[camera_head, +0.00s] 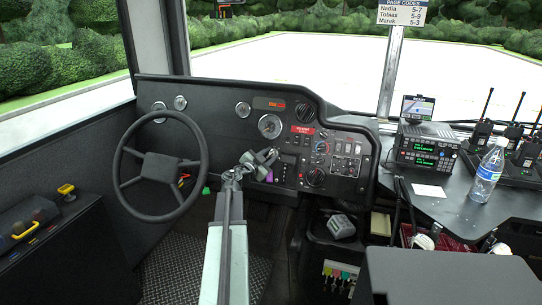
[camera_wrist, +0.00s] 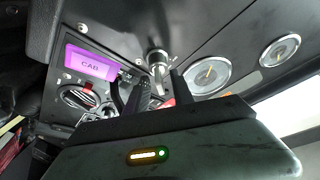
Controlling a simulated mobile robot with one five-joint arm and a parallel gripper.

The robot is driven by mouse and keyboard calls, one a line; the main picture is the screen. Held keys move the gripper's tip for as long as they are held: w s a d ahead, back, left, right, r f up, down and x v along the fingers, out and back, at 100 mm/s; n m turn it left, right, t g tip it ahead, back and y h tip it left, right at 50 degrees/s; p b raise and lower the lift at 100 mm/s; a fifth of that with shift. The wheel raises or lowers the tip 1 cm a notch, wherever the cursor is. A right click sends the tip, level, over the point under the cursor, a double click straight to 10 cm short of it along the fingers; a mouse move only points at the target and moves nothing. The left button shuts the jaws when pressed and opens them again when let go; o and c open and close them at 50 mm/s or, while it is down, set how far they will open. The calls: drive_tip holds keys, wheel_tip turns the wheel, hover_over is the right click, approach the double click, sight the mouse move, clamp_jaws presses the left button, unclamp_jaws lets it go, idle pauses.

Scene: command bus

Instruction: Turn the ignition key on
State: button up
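A silver ignition cylinder (camera_wrist: 157,57) sticks out of the dark dash panel in the wrist view, with a narrow metal part, likely the key, at its lower end. A purple tag marked CAB (camera_wrist: 91,63) is left of it; a purple patch also shows below my gripper in the head view (camera_head: 269,176). My gripper (camera_wrist: 160,88) has its two dark fingers apart, one on each side of the narrow metal part. I cannot tell whether they touch it. In the head view my gripper (camera_head: 264,159) is at the dash and hides the ignition.
The steering wheel (camera_head: 160,167) stands close left of my arm. A round gauge (camera_head: 270,126) and a knob panel (camera_head: 335,155) are on the dash. At the right, a shelf carries a radio (camera_head: 428,148), a water bottle (camera_head: 487,172) and several handsets.

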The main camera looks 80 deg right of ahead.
drive_tip(key=v, duration=0.7)
drive_tip(key=shift+a, duration=0.15)
